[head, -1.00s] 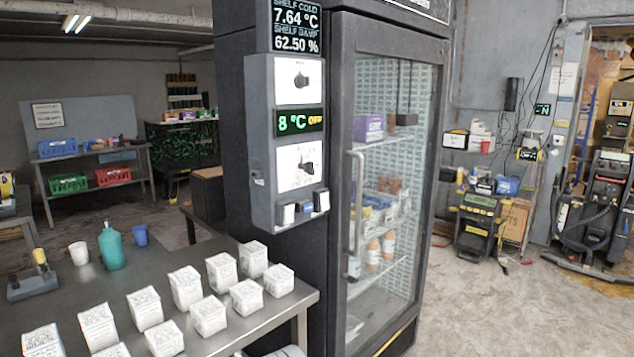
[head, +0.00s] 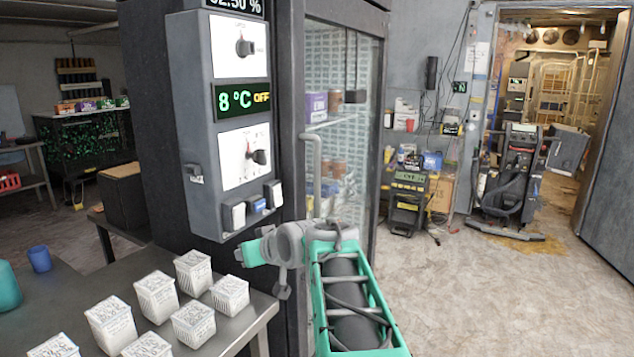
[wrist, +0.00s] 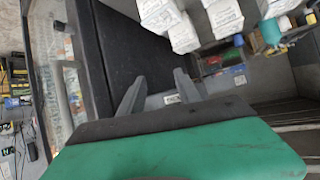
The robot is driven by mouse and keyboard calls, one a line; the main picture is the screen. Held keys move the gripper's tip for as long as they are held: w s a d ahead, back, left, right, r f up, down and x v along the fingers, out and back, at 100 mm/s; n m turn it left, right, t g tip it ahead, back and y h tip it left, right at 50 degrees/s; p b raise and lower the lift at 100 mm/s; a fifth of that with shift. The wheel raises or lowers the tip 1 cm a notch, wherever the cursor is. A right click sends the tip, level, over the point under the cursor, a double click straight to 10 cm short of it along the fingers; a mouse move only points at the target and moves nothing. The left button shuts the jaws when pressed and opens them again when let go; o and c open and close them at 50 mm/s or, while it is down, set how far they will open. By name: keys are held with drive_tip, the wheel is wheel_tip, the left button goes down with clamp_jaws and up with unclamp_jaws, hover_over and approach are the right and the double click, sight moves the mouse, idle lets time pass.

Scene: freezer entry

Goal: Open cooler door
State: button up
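The cooler (head: 290,110) is a tall dark cabinet with a glass door (head: 347,120), which looks closed. Its pale vertical handle (head: 314,165) stands on the door's left side; its lower part is hidden behind my arm. In the wrist view the glass door (wrist: 68,90) shows at the left. My gripper (wrist: 160,78) has its two dark fingers apart with nothing seen between them. In the head view my green and grey arm is in front of the cooler, below the control panel. My gripper is not touching the handle in any view.
A control panel (head: 222,120) with knobs, an "8 °C OFF" display and small switches juts from the cooler's left side. A metal table (head: 238,322) with several white boxes (head: 193,323) stands at the lower left. The floor (head: 500,300) to the right is clear.

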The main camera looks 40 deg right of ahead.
drive_tip(key=d+r+t+h, duration=0.2)
drive_tip(key=d+r, duration=0.3)
drive_tip(key=d, duration=0.6)
drive_tip(key=m+t+h+b, duration=0.1)
drive_tip(key=t+h, duration=0.1)
drive_tip(key=t, duration=0.1)
approach(319, 175)
drive_tip(key=x, duration=0.3)
drive_tip(key=p+x, duration=0.1)
drive_tip(key=x, duration=0.6)
drive_tip(key=shift+w+r+p, duration=0.1)
drive_tip(key=shift+p, duration=0.3)
drive_tip(key=shift+w+d, duration=0.1)
drive_tip(key=shift+w, duration=0.3)
clamp_jaws()
